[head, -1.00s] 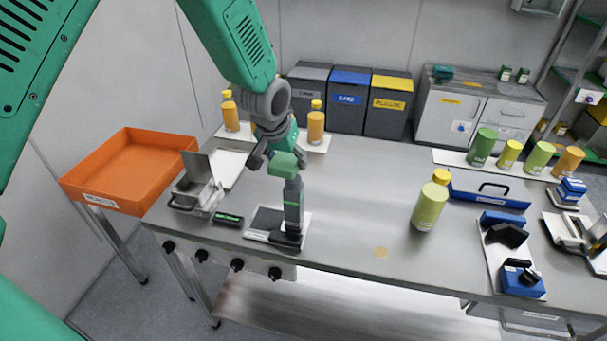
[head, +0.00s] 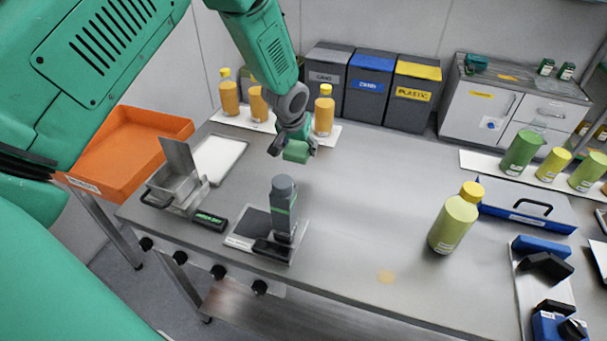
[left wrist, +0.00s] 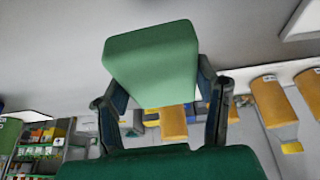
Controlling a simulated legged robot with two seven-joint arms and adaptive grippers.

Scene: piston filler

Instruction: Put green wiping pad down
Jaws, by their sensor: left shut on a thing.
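The green wiping pad (head: 297,151) is held by my left gripper (head: 292,141) above the steel table (head: 360,190), behind the dark grey bottle-shaped device. In the left wrist view the pad (left wrist: 155,60) shows as a green block between the two fingers of my left gripper (left wrist: 163,100), which are shut on it. The pad appears clear of the table top. My right gripper is not in view.
A dark grey device (head: 283,208) stands on a small plate in front of the pad. A yellow-green bottle (head: 455,220) stands to the right, near a yellowish spot (head: 386,277). A steel box (head: 178,185) and orange tray (head: 130,150) are at left. The table's middle is clear.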

